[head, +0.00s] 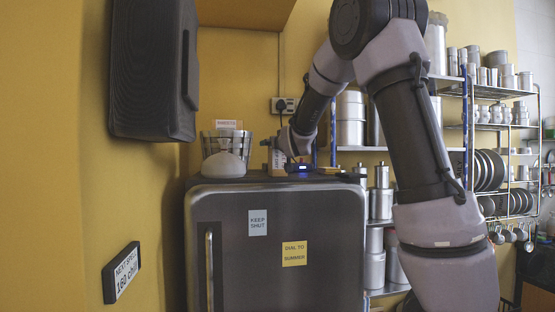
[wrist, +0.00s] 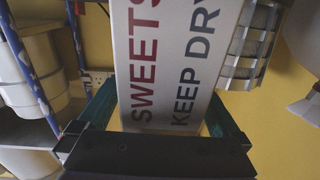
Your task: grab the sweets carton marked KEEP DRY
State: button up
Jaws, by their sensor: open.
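The sweets carton (wrist: 172,50) is white, with SWEETS in red and KEEP DRY in dark letters running sideways in the wrist view. My gripper (wrist: 162,100) is open, with one teal finger on each side of the carton's near end. Narrow gaps seem to show beside it; I cannot tell whether either finger touches. The carton's far end runs out of the wrist view. In the head view my gripper (head: 288,162) is low over the top of the dark fridge (head: 275,250), and the carton there is too small and covered to make out surely.
A ribbed metallic container (wrist: 250,45) stands close to the carton's right side in the wrist view. In the head view a clear vessel with a pale rounded object (head: 224,165) sits left on the fridge. Shelves of steel canisters (head: 350,120) stand behind right.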

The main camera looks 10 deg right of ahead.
grip_shut()
